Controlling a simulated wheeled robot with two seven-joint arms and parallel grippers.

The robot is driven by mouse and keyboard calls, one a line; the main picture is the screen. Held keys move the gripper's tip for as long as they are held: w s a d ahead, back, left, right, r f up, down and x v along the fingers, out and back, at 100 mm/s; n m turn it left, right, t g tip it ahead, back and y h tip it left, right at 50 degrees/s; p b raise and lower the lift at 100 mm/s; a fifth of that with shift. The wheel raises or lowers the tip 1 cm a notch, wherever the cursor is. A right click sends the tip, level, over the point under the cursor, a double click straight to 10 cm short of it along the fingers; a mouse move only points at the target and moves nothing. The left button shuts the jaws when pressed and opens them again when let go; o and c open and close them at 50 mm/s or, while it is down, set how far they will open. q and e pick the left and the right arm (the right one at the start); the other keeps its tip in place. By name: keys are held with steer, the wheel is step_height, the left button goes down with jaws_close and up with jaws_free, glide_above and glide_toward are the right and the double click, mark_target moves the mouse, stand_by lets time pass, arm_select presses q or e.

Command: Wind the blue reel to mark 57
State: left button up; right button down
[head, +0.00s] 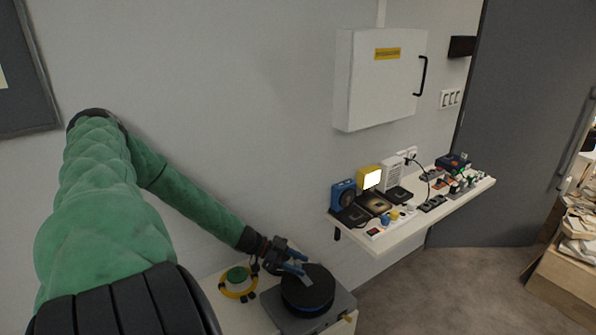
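The reel (308,292) is a dark, round drum with a blue band near its lower edge. It sits on a grey base (340,302) on a low pale surface at the bottom centre. My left gripper (297,266) is at the reel's upper left edge, with bluish fingers reaching toward its top. Whether the fingers touch the reel or close on a handle is too small to tell. No mark numbers are readable. My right gripper is not in view.
A green and yellow ring-shaped item (238,282) lies left of the reel. A white wall shelf (400,232) with many small devices stands to the right. A white wall cabinet (375,85) hangs above it. Floor is clear at lower right, beside a wooden crate (565,285).

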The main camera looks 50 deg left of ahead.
arm_select(q)
steer(key=shift+s+a, duration=0.2)
steer(key=shift+s+a+r, duration=0.15)
steer(key=shift+s+a, duration=0.05)
steer(key=shift+a, duration=0.05)
steer(key=shift+b+v, duration=0.6)
steer(key=shift+v, duration=0.5)
steer(key=shift+b+v, duration=0.55)
steer(key=shift+v, duration=1.65)
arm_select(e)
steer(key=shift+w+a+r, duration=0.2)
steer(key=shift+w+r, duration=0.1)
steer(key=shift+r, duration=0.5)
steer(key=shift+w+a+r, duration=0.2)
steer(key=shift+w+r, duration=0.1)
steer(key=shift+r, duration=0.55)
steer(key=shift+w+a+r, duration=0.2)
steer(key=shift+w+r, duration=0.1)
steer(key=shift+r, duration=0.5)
arm_select(q)
steer(key=shift+r, duration=0.1)
